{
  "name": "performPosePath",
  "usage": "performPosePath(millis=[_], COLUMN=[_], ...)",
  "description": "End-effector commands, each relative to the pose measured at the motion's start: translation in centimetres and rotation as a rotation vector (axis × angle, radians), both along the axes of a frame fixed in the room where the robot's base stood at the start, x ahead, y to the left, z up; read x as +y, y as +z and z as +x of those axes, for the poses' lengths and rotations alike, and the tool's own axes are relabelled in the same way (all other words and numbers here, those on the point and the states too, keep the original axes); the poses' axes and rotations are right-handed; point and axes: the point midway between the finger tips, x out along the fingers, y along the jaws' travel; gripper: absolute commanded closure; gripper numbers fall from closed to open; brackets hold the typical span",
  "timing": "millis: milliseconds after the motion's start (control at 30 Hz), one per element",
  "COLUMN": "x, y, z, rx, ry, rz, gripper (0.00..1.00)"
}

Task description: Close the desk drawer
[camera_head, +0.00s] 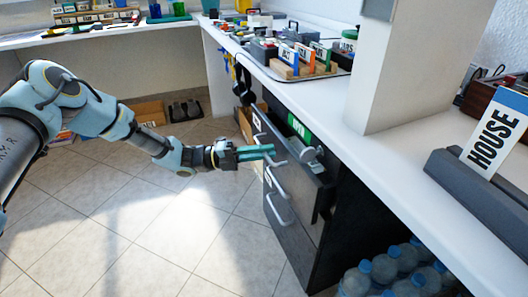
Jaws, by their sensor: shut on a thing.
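A dark desk drawer unit (297,236) stands under the white counter, with several pale handles on its front. The upper desk drawer (304,176) stands partly out, and its open top shows a grey item inside. My gripper (264,153) reaches in from the left with its teal fingers at the pale drawer handle (279,162). The fingers are shut on the handle. The exact contact is small and partly hidden by the fingers.
The white counter (390,165) runs above the drawers, with a white pillar (392,75) on it. Wrapped water bottles (392,268) stand below at the right. A HOUSE card (491,135) stands in a grey holder. The tiled floor (160,235) left of the drawers is clear.

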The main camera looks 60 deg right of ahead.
Motion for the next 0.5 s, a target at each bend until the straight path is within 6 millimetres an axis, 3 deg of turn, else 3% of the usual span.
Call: performPosePath(millis=[267,500], x=[-0.3,-2.6], y=[0.0,-0.1], z=[-0.2,-1.8], rx=[-0.001,-0.002], ry=[0.0,-0.001], rz=[-0.001,-0.003], gripper=[1.0,1.0])
